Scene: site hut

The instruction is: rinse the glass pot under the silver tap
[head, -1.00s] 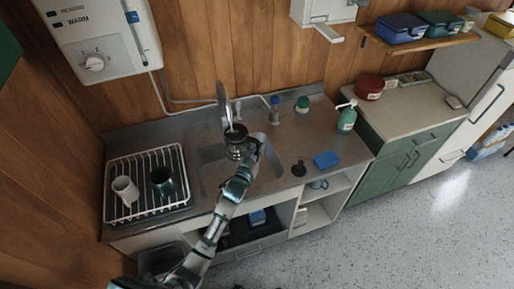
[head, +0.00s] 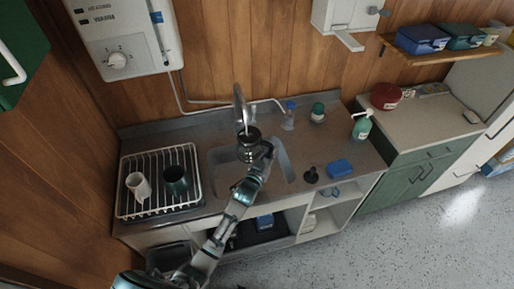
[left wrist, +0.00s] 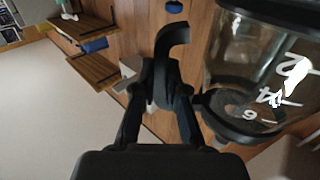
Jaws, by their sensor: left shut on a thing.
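The glass pot (head: 249,153), with a dark rim, is held over the sink basin (head: 285,172), directly under the spout of the silver tap (head: 239,102). A thin pale line shows between spout and pot; I cannot tell whether it is water. My left gripper (head: 266,154) is at the pot's right side, shut on its dark handle. In the left wrist view, the fingers (left wrist: 162,88) close around the handle, and the clear pot (left wrist: 265,75) with white numbers is at the right. My right gripper is not in view.
A white dish rack (head: 128,205) with a white cup (head: 138,186) and a dark green cup (head: 177,181) stands left of the sink. A blue sponge (head: 340,169), a black stopper (head: 311,175) and a green soap bottle (head: 362,127) are at the right. A water heater (head: 125,40) hangs above.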

